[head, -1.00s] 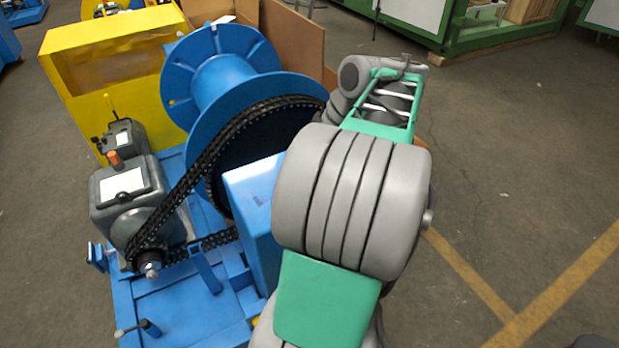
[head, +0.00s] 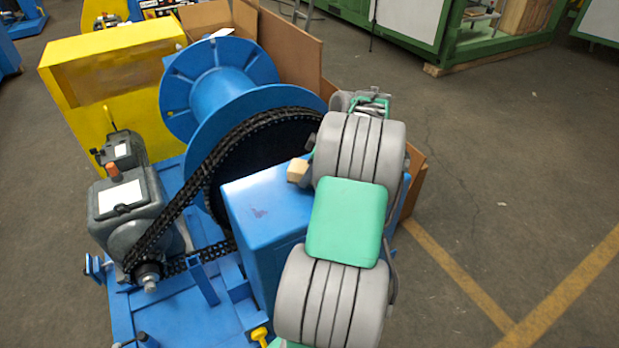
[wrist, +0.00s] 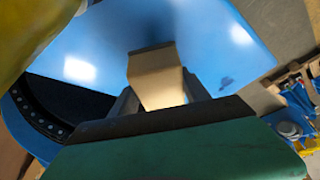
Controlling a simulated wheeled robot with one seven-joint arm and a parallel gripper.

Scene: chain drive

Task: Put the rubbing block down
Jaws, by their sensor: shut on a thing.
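The rubbing block, a small tan block, shows in the head view (head: 297,170) just above or at the far right corner of the blue box top. In the wrist view the block (wrist: 158,80) sits between the fingers of my gripper (wrist: 155,92), which is shut on it. The blue box (head: 262,205) has a flat top with a small dark smudge. Its top fills much of the wrist view behind the block. I cannot tell whether the block touches it. My arm hides most of the gripper in the head view.
The black chain (head: 185,208) runs from the grey motor unit (head: 128,205) up around the blue spool (head: 222,90), left of the box. A yellow cabinet (head: 110,75) stands behind. Cardboard panels (head: 290,50) stand at the back. Open floor lies to the right.

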